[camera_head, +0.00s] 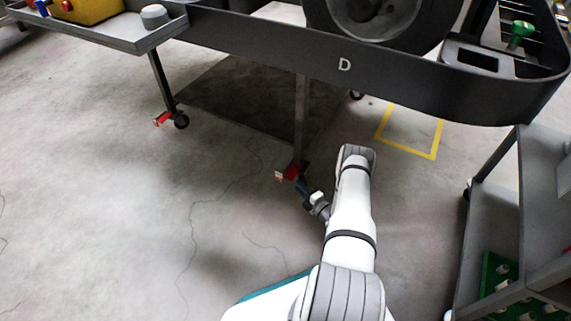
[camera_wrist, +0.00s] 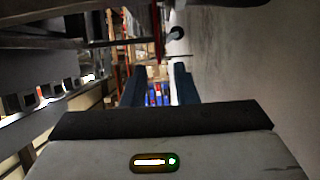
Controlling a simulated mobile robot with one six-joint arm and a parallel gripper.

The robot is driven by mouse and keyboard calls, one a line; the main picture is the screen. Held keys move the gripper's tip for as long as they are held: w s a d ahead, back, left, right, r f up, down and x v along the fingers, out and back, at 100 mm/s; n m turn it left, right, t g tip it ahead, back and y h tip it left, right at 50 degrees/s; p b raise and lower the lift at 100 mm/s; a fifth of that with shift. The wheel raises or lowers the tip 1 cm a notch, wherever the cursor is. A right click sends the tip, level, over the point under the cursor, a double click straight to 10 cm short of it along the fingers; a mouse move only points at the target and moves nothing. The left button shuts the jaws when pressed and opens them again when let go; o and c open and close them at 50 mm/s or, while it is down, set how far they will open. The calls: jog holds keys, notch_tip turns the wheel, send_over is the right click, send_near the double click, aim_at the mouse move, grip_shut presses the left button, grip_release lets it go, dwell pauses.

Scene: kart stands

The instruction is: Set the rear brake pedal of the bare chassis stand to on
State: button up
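A dark stand marked D (camera_head: 250,35) crosses the top of the head view; a tyre (camera_head: 375,18) shows above its rim. At the foot of its middle leg (camera_head: 301,115) is a red brake pedal (camera_head: 291,172) with a pale end. A second red pedal (camera_head: 162,119) sits by a caster at the left leg. I cannot tell whether either pedal is up or down. My gripper (camera_head: 302,187) is low, just below the middle pedal in the picture; contact is unclear. In the wrist view my gripper (camera_wrist: 158,88) has its two dark blue fingers apart, with nothing clearly held between them.
A grey tray (camera_head: 130,38) with a yellow item (camera_head: 85,10) juts out at upper left. A grey cart (camera_head: 545,200) with a green rack (camera_head: 497,272) stands close on the right. A yellow floor marking (camera_head: 408,150) lies behind my arm. Open concrete floor is at left.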

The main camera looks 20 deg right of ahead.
aim_at(290, 176)
jog(key=b+x, duration=0.1)
jog(key=x, duration=0.2)
jog(key=b+x, duration=0.2)
jog(key=x, duration=0.2)
jog(key=shift+w+d+f, duration=0.1)
jog(key=shift+w+d, duration=0.05)
jog(key=shift+d, duration=0.05)
jog(key=shift+w+a, duration=0.1)
jog(key=shift+w, duration=0.3)
grip_shut()
dwell(0.8)
